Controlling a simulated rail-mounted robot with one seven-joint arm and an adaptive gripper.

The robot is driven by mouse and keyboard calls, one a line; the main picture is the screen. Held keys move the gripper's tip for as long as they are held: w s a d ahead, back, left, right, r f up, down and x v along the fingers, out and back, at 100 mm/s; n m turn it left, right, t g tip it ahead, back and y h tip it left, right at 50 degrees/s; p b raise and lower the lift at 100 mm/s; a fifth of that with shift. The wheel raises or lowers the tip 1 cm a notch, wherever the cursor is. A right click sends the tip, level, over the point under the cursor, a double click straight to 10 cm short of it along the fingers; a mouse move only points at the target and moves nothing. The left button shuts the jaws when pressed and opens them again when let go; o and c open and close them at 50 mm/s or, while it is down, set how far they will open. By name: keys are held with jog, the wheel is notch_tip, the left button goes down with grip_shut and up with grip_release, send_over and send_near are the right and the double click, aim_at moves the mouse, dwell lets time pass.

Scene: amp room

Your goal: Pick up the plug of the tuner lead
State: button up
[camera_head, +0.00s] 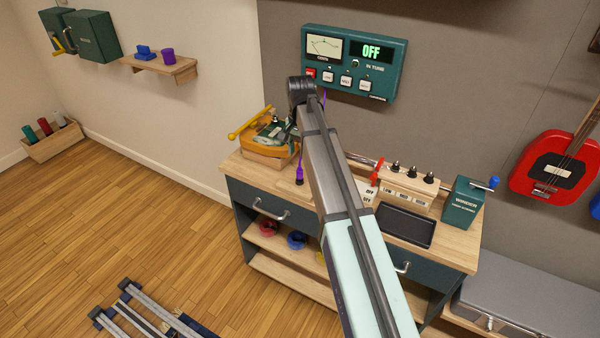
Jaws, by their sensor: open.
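The tuner (353,63) is a green box on the grey wall with a dial and a display reading OFF. Its purple lead (323,97) shows beside the top of my arm, and my arm hides most of its run. The dark-tipped purple plug (299,176) hangs in front of the bench's left part, just left of my arm. My gripper (293,122) is at the far end of my arm, above the plug and apart from it. It is open, with its fingers mostly hidden, and I see nothing held in it.
An orange instrument body (262,146) with tools lies on the bench (455,250) left of my arm. Right of my arm are a wooden block with knobs (407,190), a black tray (404,226) and a green winder (462,203). A red guitar (548,178) hangs at right.

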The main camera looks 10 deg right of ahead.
aim_at(300, 170)
jog(key=shift+w+f+p, duration=0.15)
jog(key=shift+f+p, duration=1.25)
jog(key=shift+f, duration=3.25)
grip_shut()
